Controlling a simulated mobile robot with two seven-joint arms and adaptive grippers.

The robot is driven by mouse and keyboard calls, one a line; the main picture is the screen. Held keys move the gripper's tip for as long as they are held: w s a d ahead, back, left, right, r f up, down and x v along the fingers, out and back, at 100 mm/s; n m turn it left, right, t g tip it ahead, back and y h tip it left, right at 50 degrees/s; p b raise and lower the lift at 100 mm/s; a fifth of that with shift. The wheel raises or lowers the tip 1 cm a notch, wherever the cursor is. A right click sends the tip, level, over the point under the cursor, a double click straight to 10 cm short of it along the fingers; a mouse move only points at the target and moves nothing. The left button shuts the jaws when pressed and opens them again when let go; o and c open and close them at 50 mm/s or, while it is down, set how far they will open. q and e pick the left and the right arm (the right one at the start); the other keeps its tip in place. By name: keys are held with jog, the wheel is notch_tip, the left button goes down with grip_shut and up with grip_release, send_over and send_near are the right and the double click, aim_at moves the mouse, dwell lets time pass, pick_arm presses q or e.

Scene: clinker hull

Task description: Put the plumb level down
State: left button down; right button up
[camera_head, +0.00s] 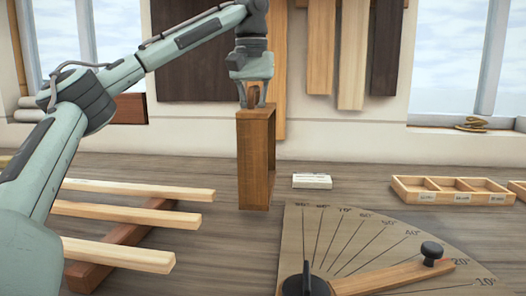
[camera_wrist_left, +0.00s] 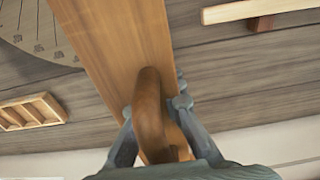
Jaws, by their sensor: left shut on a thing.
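The plumb level (camera_head: 256,160) is a brown wooden frame with a handle on top. It is upright in the head view, at or just above the bench (camera_head: 220,225); I cannot tell whether its foot touches. My left gripper (camera_head: 253,100) is above it and shut on its handle. In the left wrist view the curved brown handle (camera_wrist_left: 149,110) lies between the fingers of my left gripper (camera_wrist_left: 155,112), and the wooden body (camera_wrist_left: 108,35) runs away toward the bench. My right gripper is not in view.
An angle board (camera_head: 350,235) with a black-knobbed arm lies in front. Pale strips (camera_head: 130,215) rest on a brown support at left. A small white block (camera_head: 312,181) lies just right of the level. A divided tray (camera_head: 450,190) stands at right. Boards hang on the wall behind.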

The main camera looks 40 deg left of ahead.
aim_at(262, 163)
pick_arm(q)
jog(key=shift+w+d+f, duration=0.5)
jog(key=shift+w+d, duration=0.15)
jog(key=shift+f, duration=2.1)
jog(key=c, duration=1.6)
grip_release()
jog(key=shift+c, duration=0.2)
